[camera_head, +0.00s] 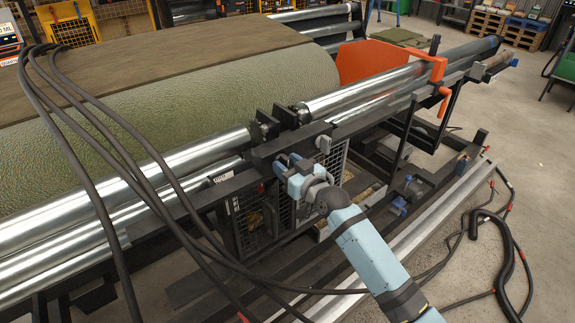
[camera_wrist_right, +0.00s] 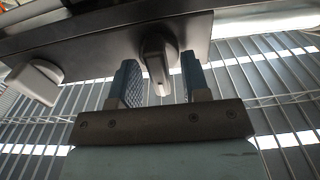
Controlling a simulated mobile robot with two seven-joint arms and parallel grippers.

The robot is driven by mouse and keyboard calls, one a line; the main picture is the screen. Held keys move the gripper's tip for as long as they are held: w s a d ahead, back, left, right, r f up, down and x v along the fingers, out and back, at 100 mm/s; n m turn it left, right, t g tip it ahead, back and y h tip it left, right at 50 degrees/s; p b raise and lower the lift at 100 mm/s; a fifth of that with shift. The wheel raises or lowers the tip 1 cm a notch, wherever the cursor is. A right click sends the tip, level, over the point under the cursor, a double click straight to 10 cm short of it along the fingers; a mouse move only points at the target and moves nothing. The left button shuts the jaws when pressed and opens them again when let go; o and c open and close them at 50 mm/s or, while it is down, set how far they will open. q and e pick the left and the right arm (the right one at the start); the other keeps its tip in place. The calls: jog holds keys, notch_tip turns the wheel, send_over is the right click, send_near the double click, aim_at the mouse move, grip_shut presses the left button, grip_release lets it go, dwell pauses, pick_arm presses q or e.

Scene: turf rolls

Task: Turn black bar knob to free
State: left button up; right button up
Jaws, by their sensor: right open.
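In the right wrist view, a dark bar knob (camera_wrist_right: 156,62) hangs from the dark panel (camera_wrist_right: 110,38), its bar pointing toward the camera. My right gripper (camera_wrist_right: 160,75) is open, with one blue-grey finger on each side of the knob and a visible gap on both sides. In the head view my right gripper (camera_head: 287,163) is at the front of the machine's dark frame, below the rollers. The dark knob is hidden there by the gripper. My left gripper is out of view.
Wire mesh (camera_head: 335,165) lies below. Black hoses (camera_head: 95,115) cross the left side. An orange handle (camera_head: 441,92) stands at right.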

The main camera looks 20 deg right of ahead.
grip_shut()
jog(key=shift+r+m+p, duration=0.1)
jog(key=shift+m+p, duration=0.25)
jog(key=shift+m, duration=0.05)
jog(key=shift+d+m+p, duration=0.1)
jog(key=shift+m+p, duration=0.6)
jog(key=shift+m, duration=0.3)
jog(key=m+p, duration=0.1)
jog(key=m, duration=0.2)
jog(key=shift+m+p, duration=0.35)
jog(key=shift+m, duration=0.05)
jog(key=m+p, duration=0.1)
jog(key=m, duration=0.4)
jog(key=shift+w+d, duration=0.1)
jog(key=shift+d, duration=0.05)
jog(key=m, duration=0.2)
jog(key=m+p, duration=0.1)
jog(key=m, duration=0.3)
jog(key=shift+f+p, duration=0.3)
jog(key=shift+f, duration=0.05)
jog(key=shift+m, duration=0.3)
